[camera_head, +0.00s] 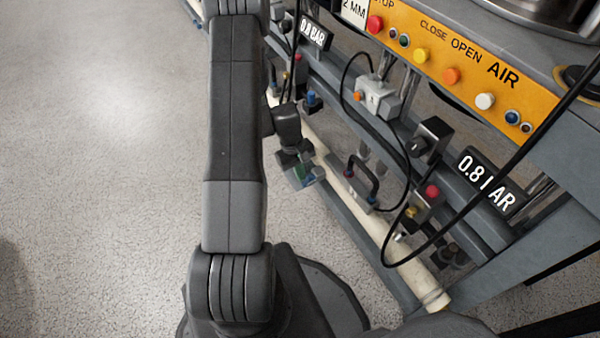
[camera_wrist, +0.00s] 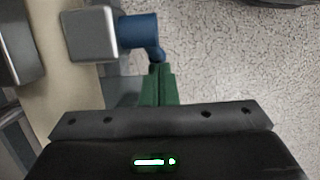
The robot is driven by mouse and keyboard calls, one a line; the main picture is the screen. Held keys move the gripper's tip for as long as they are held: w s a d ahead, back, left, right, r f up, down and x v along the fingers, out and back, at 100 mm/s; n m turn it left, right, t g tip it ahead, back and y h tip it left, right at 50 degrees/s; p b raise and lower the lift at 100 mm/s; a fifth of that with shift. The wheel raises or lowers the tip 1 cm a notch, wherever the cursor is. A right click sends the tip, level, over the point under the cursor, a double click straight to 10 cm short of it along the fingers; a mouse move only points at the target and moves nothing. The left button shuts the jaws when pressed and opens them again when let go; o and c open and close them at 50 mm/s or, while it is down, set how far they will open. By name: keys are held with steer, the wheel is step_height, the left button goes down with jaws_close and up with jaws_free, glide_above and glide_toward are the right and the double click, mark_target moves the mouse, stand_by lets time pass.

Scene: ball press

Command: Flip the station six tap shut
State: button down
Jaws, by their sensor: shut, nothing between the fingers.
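A blue tap (camera_wrist: 138,31) sticks out sideways from a grey block (camera_wrist: 92,35) in the wrist view. Its short lever bends down toward my gripper (camera_wrist: 159,78) and ends in a rounded tip. My gripper's green fingers are shut and empty, with their ends right at this tip; I cannot tell whether they touch it. In the head view my gripper (camera_head: 301,173) is low beside the machine's cream pipe, largely hiding the tap there. No station number is readable on it.
The cream pipe (camera_head: 405,268) runs along the machine's lower edge. A black handle (camera_head: 362,180), a red-and-yellow button box (camera_head: 425,203) and black cables are to the right. Another blue-topped fitting (camera_head: 311,98) is further up. The floor (camera_head: 110,150) at left is clear.

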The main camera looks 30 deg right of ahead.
stand_by(0.3)
steer(key=shift+r+p, duration=0.55)
steer(key=shift+r, duration=0.25)
steer(key=w+a+r+p, duration=0.2)
steer(key=w+r+p, duration=0.1)
steer(key=w+r, duration=0.5)
steer(key=w, duration=0.3)
steer(key=shift+a+p, duration=0.2)
steer(key=shift+p, duration=0.1)
steer(key=shift+f, duration=0.1)
